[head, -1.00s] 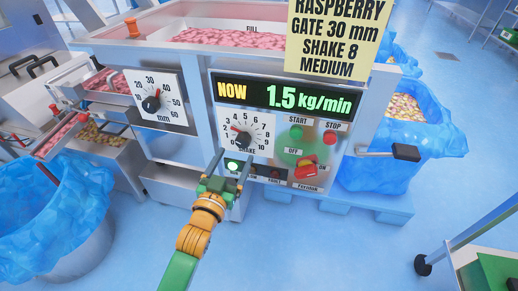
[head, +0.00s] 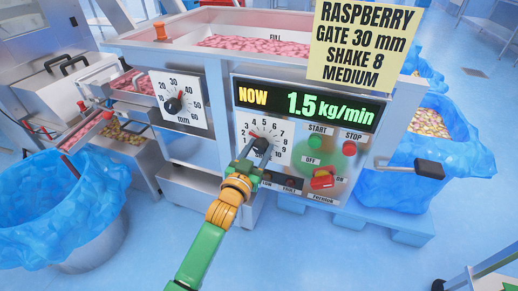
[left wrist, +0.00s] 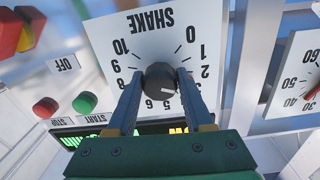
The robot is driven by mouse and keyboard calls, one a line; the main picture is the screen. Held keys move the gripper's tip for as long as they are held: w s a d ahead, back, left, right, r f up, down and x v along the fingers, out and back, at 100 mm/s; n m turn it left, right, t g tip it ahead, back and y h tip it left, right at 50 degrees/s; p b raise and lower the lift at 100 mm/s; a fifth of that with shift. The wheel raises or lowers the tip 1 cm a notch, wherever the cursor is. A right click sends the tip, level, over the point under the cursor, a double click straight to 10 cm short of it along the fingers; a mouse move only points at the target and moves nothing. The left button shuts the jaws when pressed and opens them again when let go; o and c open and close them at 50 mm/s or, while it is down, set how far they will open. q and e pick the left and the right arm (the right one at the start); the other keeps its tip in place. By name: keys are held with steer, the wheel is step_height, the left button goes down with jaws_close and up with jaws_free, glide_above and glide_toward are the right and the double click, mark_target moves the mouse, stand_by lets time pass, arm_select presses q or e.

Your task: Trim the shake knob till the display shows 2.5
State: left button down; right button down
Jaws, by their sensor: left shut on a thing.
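The shake knob (left wrist: 160,80) is a dark round knob on a white 0 to 10 dial plate (left wrist: 130,38); the plate also shows in the head view (head: 277,151). My left gripper (left wrist: 159,82) is shut on the knob, one finger on each side. In the head view my left gripper (head: 257,152) covers the lower part of the dial. The pointer seems to sit around 3 to 4; I cannot read it exactly. The display (head: 305,103) shows NOW 1.5 kg/min. My right gripper is not in view.
A yellow card (head: 365,45) reads raspberry, gate 30 mm, shake 8, medium. Right of the dial are a green start button (head: 312,142), a red stop button (head: 349,148) and a red switch (head: 322,179). The gate knob (head: 173,103) is at the left. Blue-lined bins flank the machine.

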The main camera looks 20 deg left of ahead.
arm_select(q)
steer(key=shift+r+m+p, duration=0.1)
steer(key=shift+m+p, duration=0.25)
steer(key=shift+m, duration=0.05)
steer(key=shift+m+p, duration=0.45)
steer(key=shift+m, duration=0.15)
steer(key=m+p, duration=0.1)
steer(key=m, duration=0.2)
steer(key=shift+m+p, duration=0.55)
steer(key=shift+m, duration=1.35)
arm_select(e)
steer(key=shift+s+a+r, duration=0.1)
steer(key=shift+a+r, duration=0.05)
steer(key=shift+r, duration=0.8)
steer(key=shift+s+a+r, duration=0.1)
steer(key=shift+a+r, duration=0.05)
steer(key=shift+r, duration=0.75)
arm_select(q)
steer(key=shift+c, duration=1.4)
jaws_free()
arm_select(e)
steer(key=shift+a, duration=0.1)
arm_select(q)
steer(key=shift+s, duration=0.1)
